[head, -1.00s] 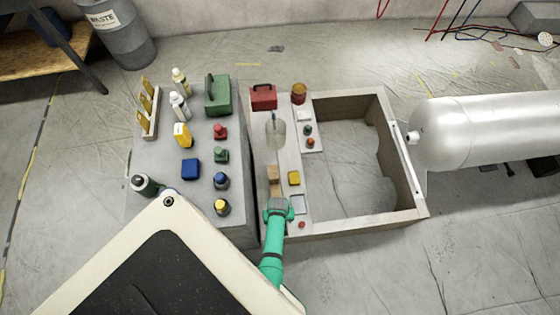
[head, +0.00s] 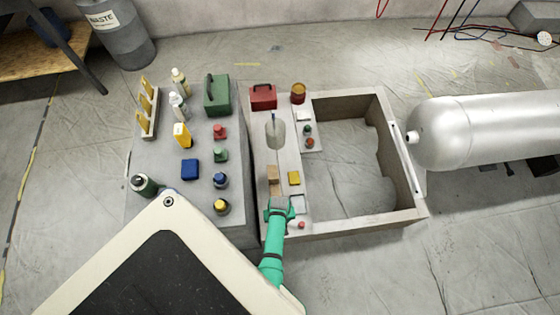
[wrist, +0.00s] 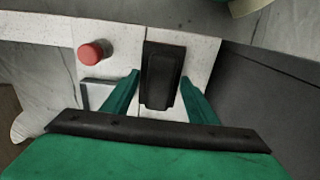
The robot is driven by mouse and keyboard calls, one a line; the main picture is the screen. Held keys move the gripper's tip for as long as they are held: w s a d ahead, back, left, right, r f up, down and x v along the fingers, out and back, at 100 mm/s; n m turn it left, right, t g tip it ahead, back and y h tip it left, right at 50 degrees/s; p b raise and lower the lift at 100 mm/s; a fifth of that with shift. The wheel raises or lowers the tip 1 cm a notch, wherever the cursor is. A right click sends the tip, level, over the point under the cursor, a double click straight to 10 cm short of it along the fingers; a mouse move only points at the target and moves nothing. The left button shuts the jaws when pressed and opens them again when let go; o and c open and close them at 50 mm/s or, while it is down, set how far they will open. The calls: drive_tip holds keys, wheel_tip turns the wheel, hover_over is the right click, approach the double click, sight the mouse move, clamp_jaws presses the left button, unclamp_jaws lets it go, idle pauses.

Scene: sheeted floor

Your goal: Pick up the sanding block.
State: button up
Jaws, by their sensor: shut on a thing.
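A dark block (wrist: 160,80), which I take to be the sanding block, sits between the two green fingers in the wrist view. My gripper (wrist: 160,92) is shut on it, one finger on each side. In the head view my gripper (head: 279,204) is low over the front end of the pale bench strip and hides the block. I cannot tell whether the block is clear of the surface.
A tan block (head: 273,173) and a yellow block (head: 294,178) lie just beyond my gripper. A red knob (wrist: 92,52) and a grey square plate (head: 298,203) are beside it. A grey table (head: 200,230) with bottles is left; an open bin (head: 407,222) is right.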

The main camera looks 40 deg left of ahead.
wheel_tip(320, 180, up, 6)
drive_tip(key=shift+f, duration=0.15)
drive_tip(key=shift+w+d+r, duration=0.2)
drive_tip(key=shift+w+d, duration=0.15)
drive_tip(key=shift+w, duration=0.05)
drive_tip(key=w+d, duration=1.2)
drive_tip(key=w, duration=0.2)
drive_tip(key=o, duration=0.3)
drive_tip(key=shift+c, duration=0.3)
drive_tip(key=shift+w+d, duration=0.1)
